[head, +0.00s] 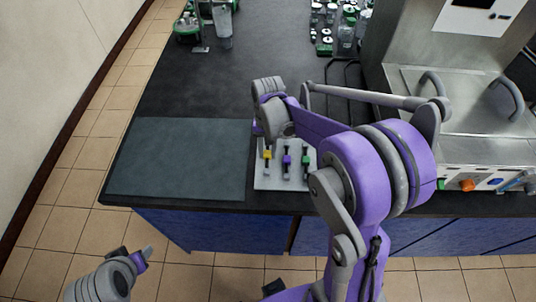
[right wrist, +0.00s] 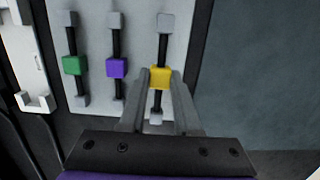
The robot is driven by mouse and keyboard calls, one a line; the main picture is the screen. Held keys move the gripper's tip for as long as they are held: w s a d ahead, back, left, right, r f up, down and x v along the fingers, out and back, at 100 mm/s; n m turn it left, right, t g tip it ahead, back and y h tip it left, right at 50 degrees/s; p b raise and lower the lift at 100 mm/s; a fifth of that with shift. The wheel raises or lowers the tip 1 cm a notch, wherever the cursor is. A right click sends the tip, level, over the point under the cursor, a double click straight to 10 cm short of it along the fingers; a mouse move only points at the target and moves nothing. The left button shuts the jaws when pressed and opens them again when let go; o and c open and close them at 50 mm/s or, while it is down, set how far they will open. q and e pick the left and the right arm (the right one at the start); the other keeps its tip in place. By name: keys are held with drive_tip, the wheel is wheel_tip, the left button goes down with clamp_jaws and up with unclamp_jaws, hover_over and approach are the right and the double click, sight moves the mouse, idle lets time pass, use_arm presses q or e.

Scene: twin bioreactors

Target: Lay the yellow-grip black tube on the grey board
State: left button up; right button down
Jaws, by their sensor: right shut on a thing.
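The yellow-grip black tube (head: 267,155) stands at the left of a row of three on a pale panel (head: 285,182). In the right wrist view its yellow grip (right wrist: 160,77) sits between the fingertips of my right gripper (right wrist: 161,82), which is shut on it. The tube's ends still line up with the pale end blocks on the panel. The grey board (head: 180,158) lies flat and empty left of the panel; it also shows in the right wrist view (right wrist: 262,75). My left gripper (head: 141,257) is low at the left, empty, its finger gap unclear.
A purple-grip tube (head: 287,160) and a green-grip tube (head: 306,160) are close beside the yellow one. A steel machine with handles (head: 465,110) stands at the right. Bottles and green-based glassware (head: 188,30) stand at the back. The dark bench behind the board is clear.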

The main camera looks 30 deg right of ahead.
drive_tip(key=shift+f, duration=1.25)
drive_tip(key=shift+f, duration=0.2)
drive_tip(key=c, duration=0.6)
unclamp_jaws()
drive_tip(key=shift+r, duration=0.2)
